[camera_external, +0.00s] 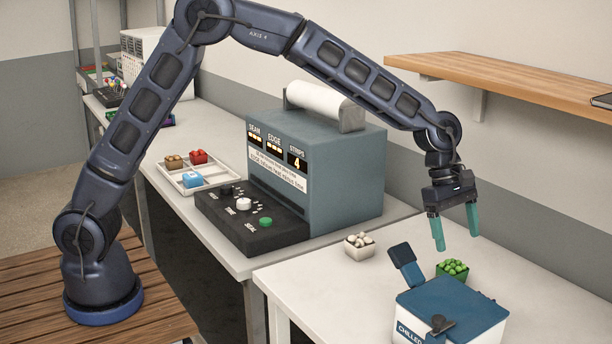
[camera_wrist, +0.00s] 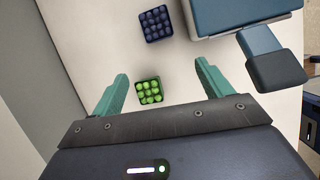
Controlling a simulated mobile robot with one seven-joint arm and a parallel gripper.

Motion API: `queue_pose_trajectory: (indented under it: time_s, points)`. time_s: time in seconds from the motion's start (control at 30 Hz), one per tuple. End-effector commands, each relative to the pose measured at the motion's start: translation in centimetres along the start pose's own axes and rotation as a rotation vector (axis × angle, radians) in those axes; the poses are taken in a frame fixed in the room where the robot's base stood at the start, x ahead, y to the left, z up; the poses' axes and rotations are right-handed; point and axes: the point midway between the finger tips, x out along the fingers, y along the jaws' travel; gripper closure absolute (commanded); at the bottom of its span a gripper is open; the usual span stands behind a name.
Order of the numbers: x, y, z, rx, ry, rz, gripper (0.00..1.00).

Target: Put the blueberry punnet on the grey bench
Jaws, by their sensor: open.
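The blueberry punnet (camera_wrist: 156,24), a small square tub of dark blue berries, stands on the pale table near the blue-lidded box in the wrist view. I cannot make it out in the external view, where the box likely hides it. My gripper (camera_external: 457,238) is open and empty, pointing down above the table. In the wrist view its fingers (camera_wrist: 162,75) spread either side of a punnet of green fruit (camera_wrist: 149,91), below them and apart from them. The grey bench (camera_external: 228,140) runs along the wall, left of the pale table, and carries a sealing machine.
The white chilled box (camera_external: 478,327) with a blue lid and raised blue flap (camera_external: 405,262) stands beside the green punnet (camera_external: 453,269). A punnet of white items (camera_external: 359,246) is left of it. The sealing machine (camera_external: 345,170) and a sectioned tray (camera_external: 211,168) occupy the bench. A wooden shelf (camera_external: 510,82) overhangs.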

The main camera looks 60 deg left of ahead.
Motion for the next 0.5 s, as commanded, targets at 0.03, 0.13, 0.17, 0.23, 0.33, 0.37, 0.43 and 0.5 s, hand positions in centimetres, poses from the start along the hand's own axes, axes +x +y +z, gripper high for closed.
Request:
queue_pose_trajectory:
  time_s: [0.03,0.13,0.17,0.23,0.33,0.37,0.43,0.5]
  points:
    - [1.6,0.2,0.7,-0.027,-0.004,-0.01,0.22]
    - [3.3,0.4,1.6,-0.071,-0.009,-0.02,0.22]
    - [3.6,0.4,1.9,-0.079,-0.011,-0.022,0.22]
    - [4.2,0.5,2.2,-0.094,-0.012,-0.025,0.22]
    - [4.8,0.5,2.4,-0.103,-0.013,-0.028,0.22]
    - [4.9,0.5,2.4,-0.104,-0.013,-0.028,0.22]
    - [5.4,0.5,2.4,-0.105,-0.013,-0.028,0.22]
    - [6.2,0.5,2.4,-0.104,-0.013,-0.028,0.22]
